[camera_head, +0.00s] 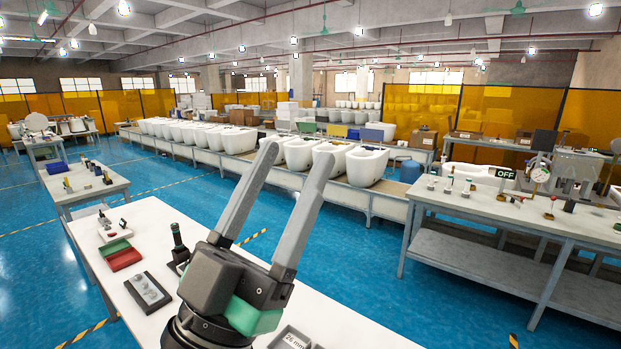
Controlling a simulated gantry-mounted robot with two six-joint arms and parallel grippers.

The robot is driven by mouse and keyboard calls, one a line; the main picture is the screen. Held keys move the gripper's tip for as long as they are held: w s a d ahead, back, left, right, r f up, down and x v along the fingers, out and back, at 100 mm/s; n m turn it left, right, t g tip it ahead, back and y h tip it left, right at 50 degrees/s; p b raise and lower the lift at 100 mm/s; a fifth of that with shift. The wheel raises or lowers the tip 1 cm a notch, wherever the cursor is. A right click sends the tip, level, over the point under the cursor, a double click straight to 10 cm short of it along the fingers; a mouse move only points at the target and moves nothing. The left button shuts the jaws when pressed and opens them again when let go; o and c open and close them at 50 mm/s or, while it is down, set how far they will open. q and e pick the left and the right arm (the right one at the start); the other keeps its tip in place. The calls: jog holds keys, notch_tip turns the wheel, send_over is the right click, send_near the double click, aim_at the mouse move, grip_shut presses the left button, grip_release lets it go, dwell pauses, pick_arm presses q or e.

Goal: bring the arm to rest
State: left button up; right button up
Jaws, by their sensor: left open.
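My left gripper (299,162) stands large in the foreground, pointing up, above the white worktable (345,322). Its two long grey fingers are spread apart and nothing is between them. The gripper body hides part of the table behind it. My right gripper does not show.
On the white worktable are a red tray (124,259), a dark tray with round parts (148,291) and a dark upright tool (179,243). A conveyor with white toilets (366,166) runs behind. A workbench (520,217) with instruments stands right. Blue floor lies between.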

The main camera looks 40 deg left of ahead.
pick_arm(q)
jog(key=d+h, duration=0.1)
jog(key=d+r+h, duration=0.1)
jog(key=h, duration=0.1)
jog(key=s+d+m+h, duration=0.1)
jog(key=d+h, duration=0.1)
jog(key=shift+r, duration=0.4)
jog(key=shift+a, duration=0.1)
notch_tip(320, 180, up, 26)
jog(key=p, duration=2.6)
jog(key=shift+r+p, duration=0.25)
jog(key=shift+p, duration=0.1)
